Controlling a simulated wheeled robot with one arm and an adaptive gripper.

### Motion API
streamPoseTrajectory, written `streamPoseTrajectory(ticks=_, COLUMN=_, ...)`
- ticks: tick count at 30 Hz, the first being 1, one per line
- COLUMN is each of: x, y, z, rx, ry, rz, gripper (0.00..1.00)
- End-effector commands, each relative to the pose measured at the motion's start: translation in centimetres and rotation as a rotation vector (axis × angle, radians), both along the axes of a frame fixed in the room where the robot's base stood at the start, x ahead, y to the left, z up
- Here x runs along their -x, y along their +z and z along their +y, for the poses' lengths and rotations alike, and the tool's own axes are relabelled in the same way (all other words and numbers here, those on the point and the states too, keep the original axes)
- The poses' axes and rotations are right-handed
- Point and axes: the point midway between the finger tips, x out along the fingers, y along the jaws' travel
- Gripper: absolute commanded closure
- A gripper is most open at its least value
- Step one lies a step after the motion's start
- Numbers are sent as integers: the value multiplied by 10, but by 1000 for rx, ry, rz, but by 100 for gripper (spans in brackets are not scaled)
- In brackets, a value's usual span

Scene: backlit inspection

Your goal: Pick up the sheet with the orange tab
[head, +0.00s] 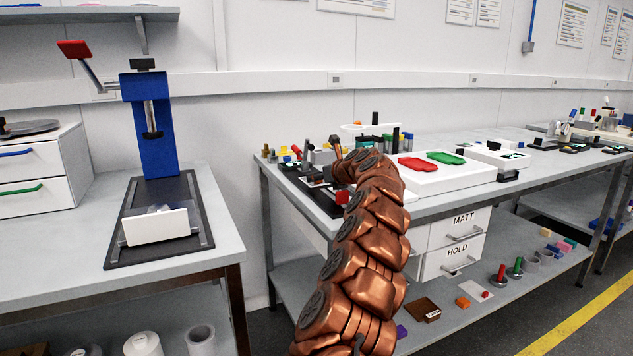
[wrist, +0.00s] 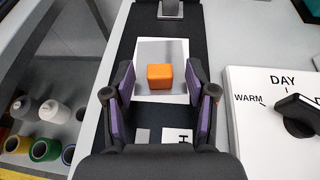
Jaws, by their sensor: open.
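In the wrist view, the sheet (wrist: 150,52) is a flat grey panel with a white border, lying on a dark mat. Its orange tab (wrist: 160,77) is a block standing up near the middle of the sheet. My gripper (wrist: 161,84) is open, with one purple-padded finger on each side of the tab and gaps on both sides. Whether the fingertips touch the sheet I cannot tell. In the head view my copper arm hides most of the gripper and that part of the bench, and I cannot make out the orange tab there.
A white box with a black dial (wrist: 298,115) marked WARM and DAY stands right of the mat. A metal block (wrist: 171,9) is beyond the sheet. A card with a letter (wrist: 178,136) lies on the near side. A white tray (head: 455,178) holds red and green pieces.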

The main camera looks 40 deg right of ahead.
Motion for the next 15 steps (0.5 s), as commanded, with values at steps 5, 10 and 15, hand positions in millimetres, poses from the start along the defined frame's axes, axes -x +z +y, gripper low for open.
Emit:
streamPoseTrajectory(ticks=5, x=0, y=0, z=0, rx=0, ry=1, rz=0, gripper=45)
streamPoseTrajectory(ticks=10, x=0, y=0, z=0, rx=0, ry=1, rz=0, gripper=62)
streamPoseTrajectory(ticks=15, x=0, y=0, z=0, rx=-1, ry=1, rz=0, gripper=80)
